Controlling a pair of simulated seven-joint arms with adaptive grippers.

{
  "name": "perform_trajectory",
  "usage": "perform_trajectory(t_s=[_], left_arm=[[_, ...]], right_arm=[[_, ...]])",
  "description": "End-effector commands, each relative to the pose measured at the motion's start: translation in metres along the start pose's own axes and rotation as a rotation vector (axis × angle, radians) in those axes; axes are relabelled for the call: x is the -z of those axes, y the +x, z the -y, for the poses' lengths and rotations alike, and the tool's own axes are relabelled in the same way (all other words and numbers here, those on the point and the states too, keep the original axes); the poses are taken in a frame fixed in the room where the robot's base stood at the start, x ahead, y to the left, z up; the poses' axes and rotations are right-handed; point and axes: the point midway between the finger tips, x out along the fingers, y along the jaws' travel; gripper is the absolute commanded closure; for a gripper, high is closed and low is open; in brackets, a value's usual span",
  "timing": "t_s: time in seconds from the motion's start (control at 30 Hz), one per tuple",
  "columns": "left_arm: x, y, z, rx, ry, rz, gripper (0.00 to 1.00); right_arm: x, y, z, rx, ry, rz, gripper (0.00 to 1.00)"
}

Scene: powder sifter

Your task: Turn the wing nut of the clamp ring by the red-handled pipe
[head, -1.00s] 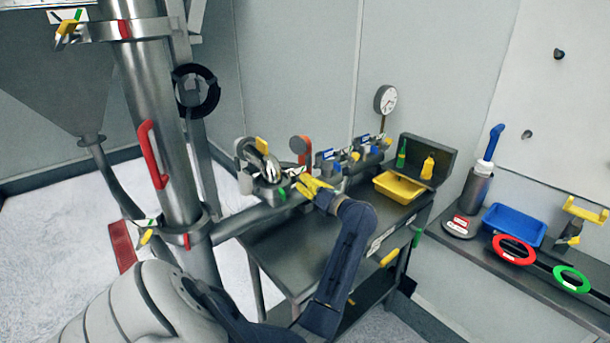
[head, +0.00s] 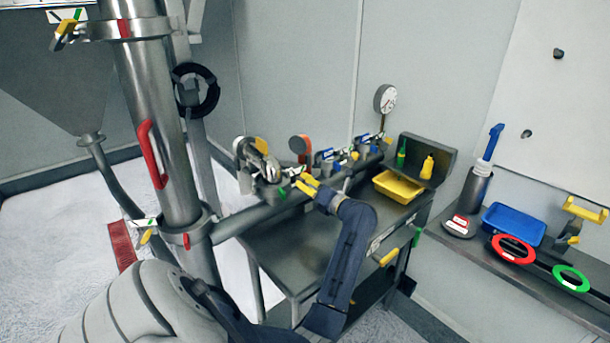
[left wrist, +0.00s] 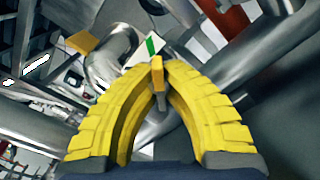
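The left gripper (head: 308,186) has yellow fingers and is at the pipework on the metal bench, just below and right of an upright red-orange handle (head: 300,146). In the left wrist view its fingertips (left wrist: 158,68) come together on a small yellow wing nut (left wrist: 157,62), with a grey stem showing between the fingers. A white and green tag (left wrist: 148,46) sits just beyond it. The clamp ring itself is mostly hidden behind the fingers. A vertical steel pipe with a long red handle (head: 152,154) stands at the left, with a clamp ring (head: 178,238) low on it. The right gripper is not in view.
Steel pipework with blue-marked valves (head: 328,158) runs along the bench (head: 290,250). A gauge (head: 385,98) and a yellow tray (head: 398,186) are further right. A side shelf holds a blue tray (head: 513,224) and red and green rings.

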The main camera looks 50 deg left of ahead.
Motion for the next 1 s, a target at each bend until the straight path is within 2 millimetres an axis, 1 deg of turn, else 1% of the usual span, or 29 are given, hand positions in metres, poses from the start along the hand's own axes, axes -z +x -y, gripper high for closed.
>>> perform_trajectory(t_s=[0.03,0.2,0.47,0.57,0.67,1.0], left_arm=[[0.0,0.0,0.0,-0.001,-0.001,0.0,0.9],[0.0,0.0,0.0,0.0,-0.001,0.0,0.7],[0.0,-0.001,0.0,0.0,-0.001,0.0,0.7],[0.0,-0.006,0.001,0.002,-0.001,0.0,0.7],[0.0,-0.017,0.001,0.002,-0.001,0.0,0.7],[0.0,-0.076,0.001,0.003,-0.001,-0.001,0.7]], right_arm=[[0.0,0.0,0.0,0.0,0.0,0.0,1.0],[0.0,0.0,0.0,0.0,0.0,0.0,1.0],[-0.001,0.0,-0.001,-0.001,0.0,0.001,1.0],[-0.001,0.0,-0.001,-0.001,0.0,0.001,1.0],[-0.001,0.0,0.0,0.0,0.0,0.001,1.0],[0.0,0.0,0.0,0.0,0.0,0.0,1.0]])
